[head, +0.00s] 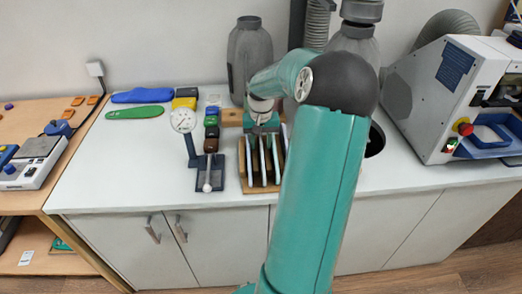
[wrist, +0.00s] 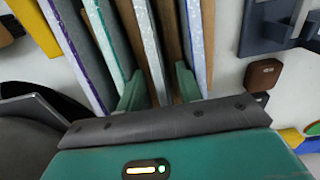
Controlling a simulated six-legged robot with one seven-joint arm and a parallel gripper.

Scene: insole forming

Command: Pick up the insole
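A wooden rack (head: 244,182) on the white bench holds several thin upright insole sheets (head: 265,162), grey-faced with pale edges. My gripper (wrist: 160,72) is over the rack in the wrist view. Its two teal fingers are apart, one on each side of a white-speckled sheet (wrist: 149,45) and a wooden divider; gaps show beside the sheet, so it does not look clamped. The lower part of the sheet is hidden by the gripper body. In the head view my arm hides part of the rack. A blue insole (head: 143,95) and a green insole (head: 135,112) lie flat at the back left.
A dial gauge (head: 183,121) and a dark lever stand (head: 208,176) are left of the rack, with several coloured blocks (head: 211,132) behind. A grey bottle (head: 249,55) stands behind the rack. A large machine (head: 432,100) is at right. The bench's front left (head: 120,165) is clear.

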